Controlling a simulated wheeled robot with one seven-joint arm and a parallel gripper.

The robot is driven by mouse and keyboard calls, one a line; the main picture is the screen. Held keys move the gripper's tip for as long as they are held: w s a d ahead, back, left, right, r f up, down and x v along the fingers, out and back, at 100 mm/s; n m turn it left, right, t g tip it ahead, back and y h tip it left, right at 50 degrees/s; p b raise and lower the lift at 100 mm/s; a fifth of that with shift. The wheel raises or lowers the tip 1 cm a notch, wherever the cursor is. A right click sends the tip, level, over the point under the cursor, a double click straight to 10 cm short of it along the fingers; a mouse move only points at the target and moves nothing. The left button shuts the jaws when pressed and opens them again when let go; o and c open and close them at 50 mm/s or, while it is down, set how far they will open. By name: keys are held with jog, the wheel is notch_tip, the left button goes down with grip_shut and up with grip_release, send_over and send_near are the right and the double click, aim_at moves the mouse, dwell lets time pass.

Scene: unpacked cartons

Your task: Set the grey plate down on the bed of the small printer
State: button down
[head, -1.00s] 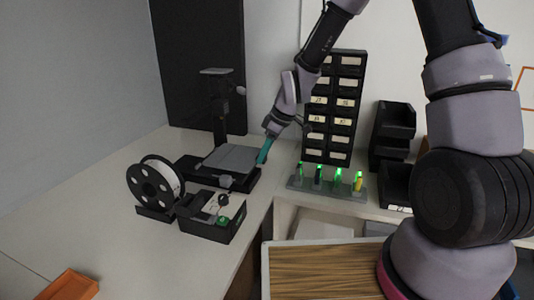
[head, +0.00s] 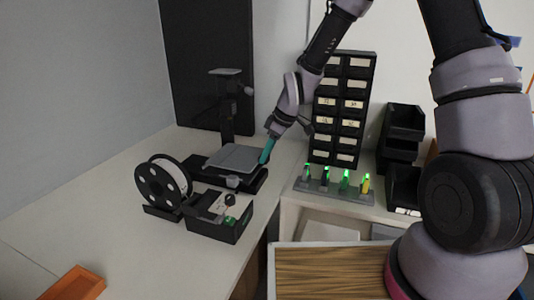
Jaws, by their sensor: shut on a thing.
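The small printer (head: 222,178) is black, with an upright column and a low base, on the light counter at centre left in the head view. The grey plate (head: 236,158) lies flat over the printer's bed. I cannot tell whether it touches the bed, which it hides. My gripper (head: 265,152), with teal fingers, is shut on the plate's right edge. The arm reaches in from the upper right.
A filament spool (head: 163,184) and a black tool box (head: 220,214) stand just in front of the printer. A rack of green-lit items (head: 334,189) and a drawer cabinet (head: 343,108) are to the right. An orange tray (head: 74,284) lies at the front left.

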jog(key=shift+f, duration=0.2)
jog(key=shift+f, duration=0.9)
jog(key=shift+c, duration=1.8)
grip_release()
jog(key=shift+r, duration=0.1)
jog(key=shift+r, duration=1.45)
